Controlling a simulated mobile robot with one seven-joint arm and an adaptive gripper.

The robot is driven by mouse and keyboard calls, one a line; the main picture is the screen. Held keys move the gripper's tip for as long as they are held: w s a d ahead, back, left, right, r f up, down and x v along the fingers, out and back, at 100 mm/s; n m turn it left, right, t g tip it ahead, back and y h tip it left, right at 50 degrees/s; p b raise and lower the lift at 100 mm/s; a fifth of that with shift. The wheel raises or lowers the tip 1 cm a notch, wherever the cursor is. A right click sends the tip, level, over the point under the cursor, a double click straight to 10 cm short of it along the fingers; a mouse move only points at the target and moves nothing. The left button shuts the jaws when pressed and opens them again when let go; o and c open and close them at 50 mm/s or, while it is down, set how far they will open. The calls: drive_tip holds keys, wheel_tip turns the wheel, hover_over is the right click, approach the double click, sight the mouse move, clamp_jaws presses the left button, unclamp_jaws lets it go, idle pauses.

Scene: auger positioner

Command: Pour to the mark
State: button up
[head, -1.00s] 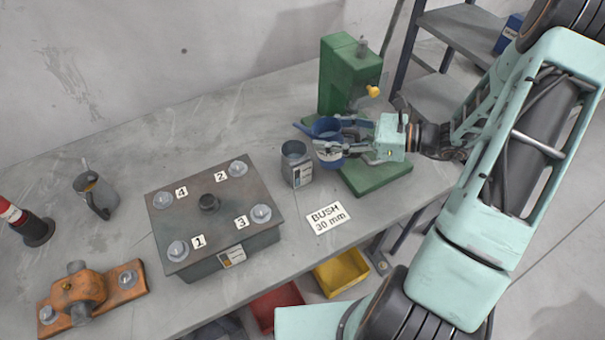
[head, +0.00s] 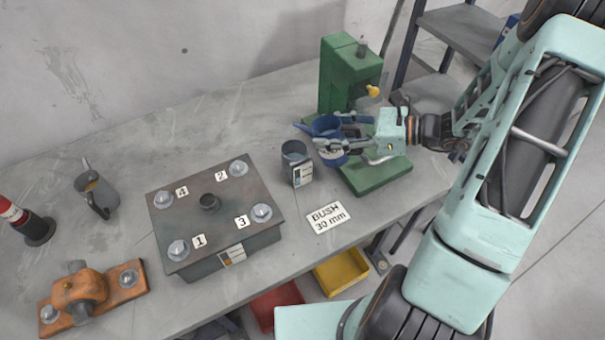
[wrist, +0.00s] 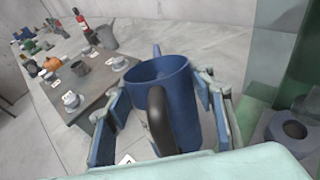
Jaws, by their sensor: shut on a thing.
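My gripper (head: 343,137) is shut on a blue jug (head: 324,125), holding it in front of the green press. In the wrist view the jug (wrist: 165,85) fills the middle, between the two fingers, with its dark handle towards the camera and its spout pointing away. The jug's spout points left in the head view, near the grey cup's rim. The grey cup (head: 295,158) stands on the bench just left of the jug, with a pale label on its side. Its inside is dark, and I cannot tell its level. I see no stream of liquid.
A green press (head: 347,80) stands behind my gripper. A grey metal box (head: 205,225) with numbered bolts stands left of the cup. A "BUSH 30 mm" card (head: 325,217) lies in front. A grey jug (head: 97,192), an orange bracket (head: 90,290) and a red-topped bottle (head: 32,225) are farther left.

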drive_tip(key=shift+r, duration=0.1)
idle(0.3)
drive_tip(key=shift+r+h, duration=0.15)
drive_tip(key=shift+h, duration=0.15)
drive_tip(key=shift+r+h, duration=0.25)
drive_tip(key=shift+h, duration=0.05)
idle(0.9)
drive_tip(key=shift+r+g+h, duration=0.2)
drive_tip(key=shift+g+h, duration=0.1)
idle(0.5)
drive_tip(key=shift+a+r, duration=0.1)
drive_tip(key=shift+r, duration=0.15)
idle(0.5)
drive_tip(key=shift+r+h, duration=0.2)
drive_tip(key=shift+h, duration=0.2)
